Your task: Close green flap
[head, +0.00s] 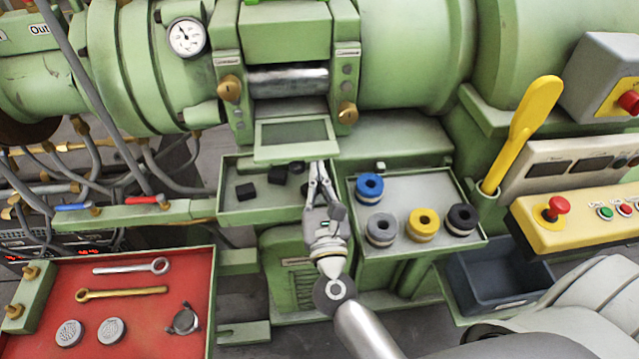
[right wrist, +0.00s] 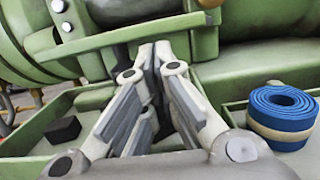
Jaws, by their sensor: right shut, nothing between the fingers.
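The green flap (head: 297,138), with a darker panel in its frame, stands folded out below the opening of the green extruder (head: 285,45). A metal roller (head: 288,78) shows in the opening above it. My right gripper (head: 321,166) is just below the flap's lower right corner, its fingers pointing up toward the machine. Its fingers are together and empty, as the right wrist view (right wrist: 160,52) also shows. I cannot tell whether the fingertips touch the flap. My left gripper is not in view.
A green tray (head: 235,208) with black blocks lies left of my gripper. Another tray (head: 385,240) with several coloured rolls is on the right. Brass knobs (head: 229,88) flank the opening. A yellow lever (head: 525,125) stands at right; a red tool tray (head: 125,320) is at lower left.

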